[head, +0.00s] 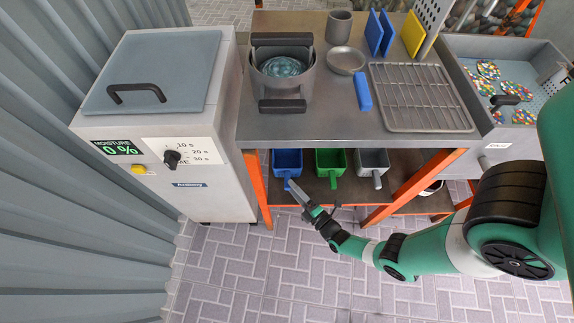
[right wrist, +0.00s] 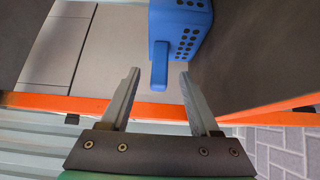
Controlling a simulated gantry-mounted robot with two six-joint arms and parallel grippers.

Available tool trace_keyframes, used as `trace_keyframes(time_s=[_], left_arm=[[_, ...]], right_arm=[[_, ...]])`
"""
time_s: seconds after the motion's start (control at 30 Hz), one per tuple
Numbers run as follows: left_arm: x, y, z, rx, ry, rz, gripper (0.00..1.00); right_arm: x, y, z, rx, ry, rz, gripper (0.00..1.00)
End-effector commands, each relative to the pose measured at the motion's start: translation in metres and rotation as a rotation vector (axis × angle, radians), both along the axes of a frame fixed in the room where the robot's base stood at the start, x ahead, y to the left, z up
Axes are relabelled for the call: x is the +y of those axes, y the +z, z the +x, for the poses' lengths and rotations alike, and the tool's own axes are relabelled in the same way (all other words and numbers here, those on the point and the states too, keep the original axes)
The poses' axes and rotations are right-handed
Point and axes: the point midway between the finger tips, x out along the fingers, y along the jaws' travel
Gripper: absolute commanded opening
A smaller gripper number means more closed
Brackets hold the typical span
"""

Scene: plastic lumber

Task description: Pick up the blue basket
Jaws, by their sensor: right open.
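The blue basket (head: 287,161) sits on the lower shelf under the table, leftmost of three baskets, with its handle pointing to the front. In the right wrist view the basket (right wrist: 190,30) shows holes in its side, and its handle lies just beyond and between my fingertips. My right gripper (head: 293,188) is at the basket's handle in the head view. It is open in the right wrist view (right wrist: 158,85), its two fingers apart, with nothing gripped. My left gripper is not in view.
A green basket (head: 331,162) and a grey basket (head: 372,162) stand to the right on the same shelf. Orange table legs (head: 257,188) flank the shelf. A moisture machine (head: 165,140) stands left. The brick floor (head: 240,265) in front is clear.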

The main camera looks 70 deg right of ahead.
Motion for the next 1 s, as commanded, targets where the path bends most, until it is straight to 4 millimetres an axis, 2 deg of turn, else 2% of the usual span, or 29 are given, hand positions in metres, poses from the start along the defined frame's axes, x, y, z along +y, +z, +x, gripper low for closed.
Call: trace_keyframes(time_s=[0.13,0.4,0.63,0.9,1.0], left_arm=[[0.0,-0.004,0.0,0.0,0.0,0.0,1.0],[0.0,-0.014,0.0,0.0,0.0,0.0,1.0],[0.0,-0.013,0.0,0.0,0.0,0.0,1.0],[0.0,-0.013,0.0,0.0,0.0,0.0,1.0],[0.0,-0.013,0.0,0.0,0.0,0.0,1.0]], right_arm=[[-0.007,0.0,0.008,-0.003,-0.003,-0.001,0.62],[-0.029,0.0,0.041,-0.001,-0.001,-0.001,0.62],[-0.03,0.001,0.042,0.001,0.0,0.0,0.62],[-0.03,0.001,0.042,0.0,0.0,0.0,0.14],[-0.03,0.001,0.042,0.0,0.0,0.0,0.0]])
